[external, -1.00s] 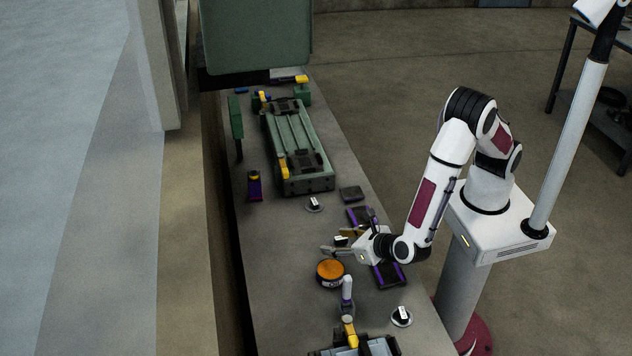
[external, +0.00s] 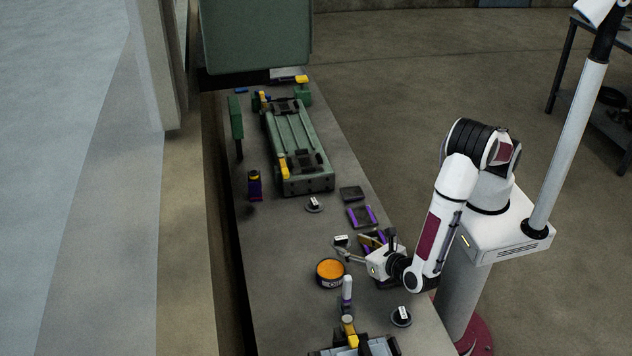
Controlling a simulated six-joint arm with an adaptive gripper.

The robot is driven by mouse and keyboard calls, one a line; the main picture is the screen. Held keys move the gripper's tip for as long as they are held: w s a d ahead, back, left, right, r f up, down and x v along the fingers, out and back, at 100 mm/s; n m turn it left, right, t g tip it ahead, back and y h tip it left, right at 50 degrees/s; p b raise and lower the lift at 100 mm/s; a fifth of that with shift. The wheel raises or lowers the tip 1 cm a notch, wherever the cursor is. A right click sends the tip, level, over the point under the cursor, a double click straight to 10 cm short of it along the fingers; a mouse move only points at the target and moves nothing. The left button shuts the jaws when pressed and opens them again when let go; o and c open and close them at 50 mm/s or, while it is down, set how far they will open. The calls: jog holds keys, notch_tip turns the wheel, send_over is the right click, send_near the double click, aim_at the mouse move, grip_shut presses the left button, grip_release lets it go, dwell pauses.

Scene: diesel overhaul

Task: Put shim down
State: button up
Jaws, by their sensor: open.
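My gripper (external: 350,245) is open over the bench, with its two fingers spread and pointing left. A small dark block with a white face (external: 341,240) stands on the bench just past the fingertips. It looks apart from the fingers. I cannot tell for sure whether this block is the shim; it is very small here. No held object shows between the fingers. A dark tray with purple edges (external: 361,216) lies behind the gripper, and another is partly hidden by the gripper and wrist.
A round tin with an orange top (external: 330,271) stands close to my gripper's front left. A white-handled tool (external: 347,290) and a round piece with a white tag (external: 401,316) are nearer the front. A long green engine part (external: 297,148) fills the back of the bench (external: 275,260).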

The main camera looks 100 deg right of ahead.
aim_at(342, 237)
jog(key=shift+x, duration=1.15)
jog(key=shift+w+d+f, duration=0.1)
jog(key=shift+d+f, duration=0.2)
jog(key=shift+d, duration=0.6)
jog(key=shift+w+d+f, duration=0.15)
jog(key=shift+d+f, duration=0.1)
jog(key=shift+d, duration=0.6)
jog(key=shift+x, duration=0.8)
jog(key=c, duration=1.4)
